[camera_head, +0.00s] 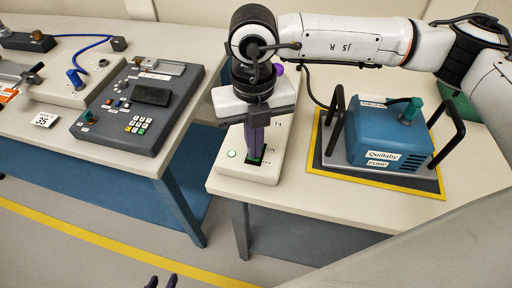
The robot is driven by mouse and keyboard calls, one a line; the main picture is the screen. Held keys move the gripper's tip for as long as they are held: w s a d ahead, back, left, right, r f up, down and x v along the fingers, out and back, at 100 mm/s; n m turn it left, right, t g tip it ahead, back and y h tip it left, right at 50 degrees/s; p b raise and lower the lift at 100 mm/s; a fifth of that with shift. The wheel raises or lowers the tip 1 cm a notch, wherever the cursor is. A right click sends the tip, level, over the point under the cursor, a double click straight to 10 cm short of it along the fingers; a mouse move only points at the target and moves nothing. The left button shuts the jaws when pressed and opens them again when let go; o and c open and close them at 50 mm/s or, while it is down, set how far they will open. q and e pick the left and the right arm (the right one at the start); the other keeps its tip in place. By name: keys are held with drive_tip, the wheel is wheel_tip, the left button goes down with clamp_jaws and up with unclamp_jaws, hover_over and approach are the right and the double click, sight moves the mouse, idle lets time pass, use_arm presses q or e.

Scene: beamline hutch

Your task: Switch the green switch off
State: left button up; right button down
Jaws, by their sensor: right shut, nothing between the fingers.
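The green switch (256,161) sits in a dark slot on a cream box (222,168) marked "T4", with ON and OFF labels beside the slot.
A blue pump (385,135) with black handles stands on a yellow-edged mat right of the box. A grey control panel (130,110) with a keypad is on the left table. A gap separates the two tables. The box's table edge is close in front.

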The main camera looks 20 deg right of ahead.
drive_tip(key=shift+f, duration=0.3)
drive_tip(key=shift+r+p, duration=1.55)
drive_tip(key=shift+r, duration=2)
